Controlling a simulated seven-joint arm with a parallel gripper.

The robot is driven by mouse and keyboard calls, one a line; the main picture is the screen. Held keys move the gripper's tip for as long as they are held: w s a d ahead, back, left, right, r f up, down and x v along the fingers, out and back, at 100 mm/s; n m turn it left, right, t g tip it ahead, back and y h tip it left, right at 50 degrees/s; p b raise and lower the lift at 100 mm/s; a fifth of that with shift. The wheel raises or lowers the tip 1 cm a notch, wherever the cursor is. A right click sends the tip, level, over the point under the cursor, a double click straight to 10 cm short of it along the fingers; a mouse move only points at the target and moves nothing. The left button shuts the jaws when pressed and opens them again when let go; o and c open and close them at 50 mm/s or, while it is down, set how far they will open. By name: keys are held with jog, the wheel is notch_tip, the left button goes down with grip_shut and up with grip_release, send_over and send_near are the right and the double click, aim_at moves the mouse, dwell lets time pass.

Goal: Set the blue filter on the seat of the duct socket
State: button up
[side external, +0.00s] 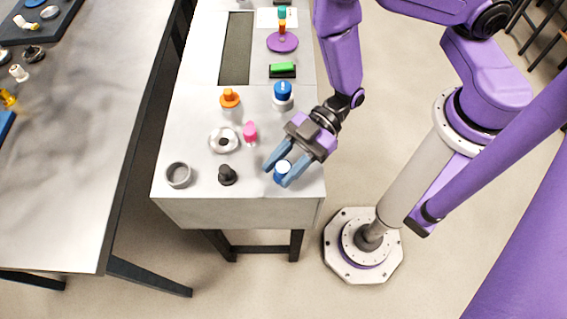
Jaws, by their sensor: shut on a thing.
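My gripper (278,175) is over the front right corner of the grey workbench, its blue fingers shut on a small blue piece with a pale top (283,167), which I take as the blue filter. The fingers hide part of it, and I cannot tell whether it touches the bench top. A hollow grey ring-shaped cup (179,175), which looks like the duct socket, stands open at the front left corner of the bench. It is well to the left of my gripper, and nothing shows inside it.
A black knob (227,175) stands between cup and gripper. A pale ring (223,139), a pink piece (250,132), an orange-topped piece (229,98) and a blue-capped white piece (283,95) stand behind. A dark recess (236,50) lies farther back. Another table (75,150) is at left.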

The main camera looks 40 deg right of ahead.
jog(key=shift+f, duration=0.15)
jog(key=o, duration=1)
jog(key=shift+o, duration=0.2)
jog(key=shift+d, duration=0.1)
jog(key=v, duration=0.7)
jog(key=shift+d, duration=0.15)
jog(key=shift+w+a+n+h, duration=0.35)
jog(key=shift+w+h, duration=0.2)
jog(key=shift+h, duration=0.35)
jog(key=w+r+h, duration=0.1)
jog(key=w+d+t+h, duration=0.1)
jog(key=h, duration=0.1)
jog(key=w+r+t+h, duration=0.1)
jog(key=shift+d+r, duration=0.35)
jog(key=shift+r, duration=0.05)
jog(key=s+d+r+m+g+h, duration=0.1)
jog(key=s+d+r+m+h, duration=0.5)
jog(key=d+r, duration=0.7)
jog(key=s+d+h, duration=0.2)
jog(key=s+d, duration=0.1)
jog(key=shift+s+g, duration=0.35)
jog(key=shift+g, duration=0.05)
